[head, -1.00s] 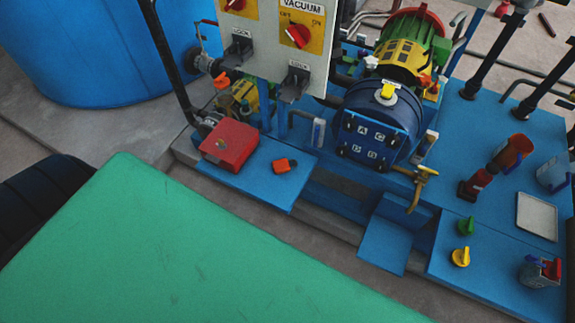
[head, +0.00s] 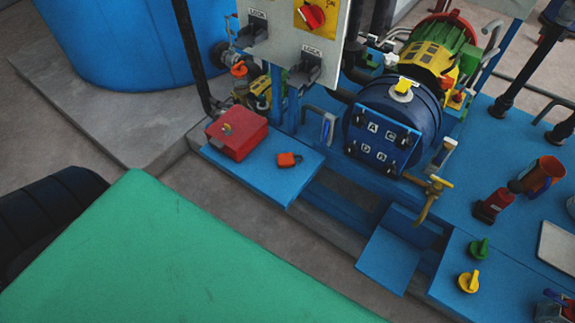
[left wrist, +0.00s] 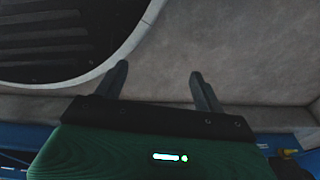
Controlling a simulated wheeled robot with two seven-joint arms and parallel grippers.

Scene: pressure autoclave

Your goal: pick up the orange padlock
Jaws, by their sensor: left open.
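The orange padlock (head: 289,159) lies on a blue shelf (head: 262,174) at the front of the machine in the head view, just right of a red box (head: 237,132). Nothing covers it. My left gripper (left wrist: 160,85) shows only in the left wrist view, with its two dark fingers apart and nothing between them. It is over bare grey floor, and the padlock cannot be made out in that view. My right gripper is in neither view.
A blue autoclave vessel (head: 392,125) with a lettered door stands right of the shelf. A panel with lockout switches (head: 305,68) rises behind the shelf. Green (head: 478,249) and yellow (head: 468,281) knobs stand at the lower right. Grey floor lies in front.

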